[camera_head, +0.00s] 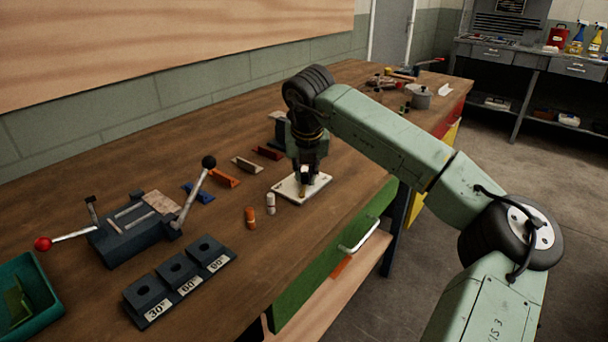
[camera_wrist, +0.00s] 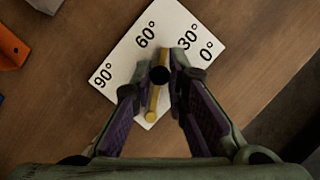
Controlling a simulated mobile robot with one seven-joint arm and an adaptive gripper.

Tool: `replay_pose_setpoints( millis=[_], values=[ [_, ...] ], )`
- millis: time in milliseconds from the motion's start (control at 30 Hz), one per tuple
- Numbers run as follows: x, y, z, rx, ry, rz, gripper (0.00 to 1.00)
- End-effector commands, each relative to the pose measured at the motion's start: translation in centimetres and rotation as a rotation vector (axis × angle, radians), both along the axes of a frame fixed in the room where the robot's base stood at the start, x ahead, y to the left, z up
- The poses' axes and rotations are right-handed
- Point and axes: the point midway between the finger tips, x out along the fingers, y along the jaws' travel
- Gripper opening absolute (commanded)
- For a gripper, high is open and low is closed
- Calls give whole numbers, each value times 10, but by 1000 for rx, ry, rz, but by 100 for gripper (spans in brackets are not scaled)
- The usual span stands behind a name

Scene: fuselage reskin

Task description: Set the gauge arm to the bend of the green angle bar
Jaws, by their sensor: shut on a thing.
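The gauge is a white plate (camera_head: 286,191) lying on the bench, marked 0°, 30°, 60° and 90° in the wrist view (camera_wrist: 123,62). Its brass arm (camera_wrist: 153,103) runs from a round pivot near the plate's lower corner up to a black knob (camera_wrist: 160,75). The arm points between the 30° and 60° marks. My gripper (camera_head: 305,174) is over the plate, its two fingers shut on the knob; they also show in the wrist view (camera_wrist: 161,80). A green piece (camera_head: 17,303) lies in the teal bin; I cannot tell its bend.
Blue (camera_head: 199,193), orange (camera_head: 225,177), pale (camera_head: 247,165) and red (camera_head: 268,152) angle bars lie left of the gauge. Orange (camera_head: 250,217) and white (camera_head: 270,203) cylinders stand nearby. A vise (camera_head: 130,238), labelled angle blocks (camera_head: 178,269) and the teal bin (camera_head: 40,312) are further left.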

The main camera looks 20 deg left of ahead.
Motion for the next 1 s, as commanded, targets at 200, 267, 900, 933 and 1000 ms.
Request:
replay_pose_setpoints(
  millis=[200,267,900,933,1000],
  values=[
    [0,0,0,0,0,-1,0],
    [0,0,0,0,0,0,0],
    [-1,0,2,0,0,1,35],
    [-1,-1,4,0,0,0,35],
    [-3,-2,10,0,-1,0,35]
  ],
)
